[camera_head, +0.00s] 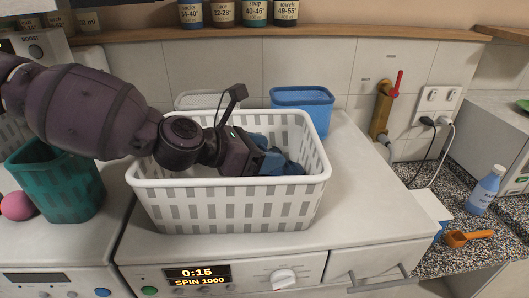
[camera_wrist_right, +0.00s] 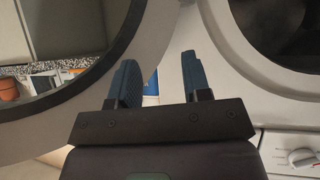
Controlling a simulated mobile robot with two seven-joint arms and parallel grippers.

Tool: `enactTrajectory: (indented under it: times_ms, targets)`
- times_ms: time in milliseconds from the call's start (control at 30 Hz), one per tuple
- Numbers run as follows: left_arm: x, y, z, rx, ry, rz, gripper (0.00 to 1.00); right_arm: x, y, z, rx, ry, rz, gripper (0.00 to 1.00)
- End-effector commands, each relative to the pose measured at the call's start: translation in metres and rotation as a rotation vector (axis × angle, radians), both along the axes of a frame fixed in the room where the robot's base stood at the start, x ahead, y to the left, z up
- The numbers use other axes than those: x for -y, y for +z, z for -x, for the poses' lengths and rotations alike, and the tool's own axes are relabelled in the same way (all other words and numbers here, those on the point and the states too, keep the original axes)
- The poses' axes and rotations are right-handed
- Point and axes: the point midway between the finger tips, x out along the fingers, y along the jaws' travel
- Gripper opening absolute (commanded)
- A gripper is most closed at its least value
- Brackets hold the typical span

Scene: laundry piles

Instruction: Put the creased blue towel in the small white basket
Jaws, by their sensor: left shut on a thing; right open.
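My left gripper (camera_head: 275,163) reaches down into the large white slatted basket (camera_head: 232,209) on the machine top. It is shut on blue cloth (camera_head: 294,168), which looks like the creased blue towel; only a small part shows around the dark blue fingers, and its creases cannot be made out. A smaller white basket (camera_head: 200,99) stands behind the large one, partly hidden by it. My right gripper (camera_wrist_right: 159,80) shows in the right wrist view, open with nothing between its fingers, in front of the round machine doors.
A blue basket (camera_head: 302,97) stands behind the large basket, at right. A teal bin (camera_head: 60,185) and a pink ball (camera_head: 16,206) are at left. The machine top right of the basket is clear.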

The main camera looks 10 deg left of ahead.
Motion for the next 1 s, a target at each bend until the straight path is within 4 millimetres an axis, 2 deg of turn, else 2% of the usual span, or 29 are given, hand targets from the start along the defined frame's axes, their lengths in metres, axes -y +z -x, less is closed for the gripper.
enactTrajectory:
  times_ms: [900,933,1000]
  targets:
    - [0.0,-0.013,0.0,0.002,0.0,0.001,0.37,0.0,0.0,0.0,-0.001,0.0,0.0,0.44]
    - [0.0,-0.013,0.0,0.001,0.0,0.0,0.69,0.0,0.0,0.0,-0.001,0.0,0.0,0.44]
    - [0.0,-0.013,0.0,0.001,0.0,0.0,0.8,0.0,0.0,0.0,-0.001,0.0,0.0,0.44]
